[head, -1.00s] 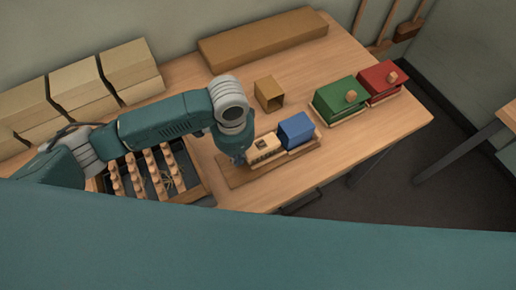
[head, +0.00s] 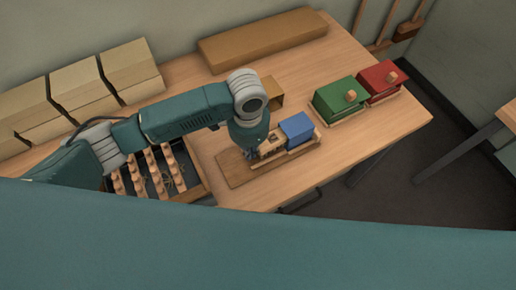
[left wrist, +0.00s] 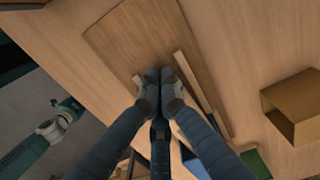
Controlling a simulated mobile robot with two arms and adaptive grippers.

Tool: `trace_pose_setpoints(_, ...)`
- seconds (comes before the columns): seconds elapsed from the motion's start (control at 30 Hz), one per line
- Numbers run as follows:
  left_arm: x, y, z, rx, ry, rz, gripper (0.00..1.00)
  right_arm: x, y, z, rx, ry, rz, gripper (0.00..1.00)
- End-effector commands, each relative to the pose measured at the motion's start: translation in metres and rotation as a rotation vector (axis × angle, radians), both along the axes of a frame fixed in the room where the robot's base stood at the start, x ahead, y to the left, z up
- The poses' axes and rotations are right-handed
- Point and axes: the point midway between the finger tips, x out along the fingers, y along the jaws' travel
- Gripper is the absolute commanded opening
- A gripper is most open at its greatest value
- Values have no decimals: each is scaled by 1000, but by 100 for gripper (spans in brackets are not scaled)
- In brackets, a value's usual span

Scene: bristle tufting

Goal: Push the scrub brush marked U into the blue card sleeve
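The blue card sleeve (head: 297,127) lies on its side on a wooden board (head: 236,172) near the table's front edge. The scrub brush (head: 272,143), a pale wooden block with dark patches, is at the sleeve's left end, in line with it. Its mark cannot be read, and I cannot tell how far inside it is. My left gripper (head: 252,155) is at the brush's left end, pointing down. In the left wrist view its fingertips (left wrist: 160,75) meet, with nothing visible between them. A small teal arm there appears to be my right one; its gripper (left wrist: 66,108) is too small to read.
Green (head: 341,97) and red (head: 381,79) sleeves stand to the right. An open brown box (head: 272,90) is behind the blue sleeve. A tray of knobbed wooden strips (head: 160,172) is at left. Cartons (head: 83,84) and a long brown box (head: 262,40) line the back.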

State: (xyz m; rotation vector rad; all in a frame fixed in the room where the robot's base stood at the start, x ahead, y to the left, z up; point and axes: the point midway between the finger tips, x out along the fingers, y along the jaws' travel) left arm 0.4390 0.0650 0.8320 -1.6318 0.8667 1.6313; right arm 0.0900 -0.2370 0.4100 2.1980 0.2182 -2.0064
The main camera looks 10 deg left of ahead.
Motion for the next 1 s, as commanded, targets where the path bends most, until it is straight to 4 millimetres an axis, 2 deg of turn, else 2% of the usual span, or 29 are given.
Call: trace_pose_setpoints(1.0,23,-34,0,-1,0,0,0,0,3,-2,4,0,0,40)
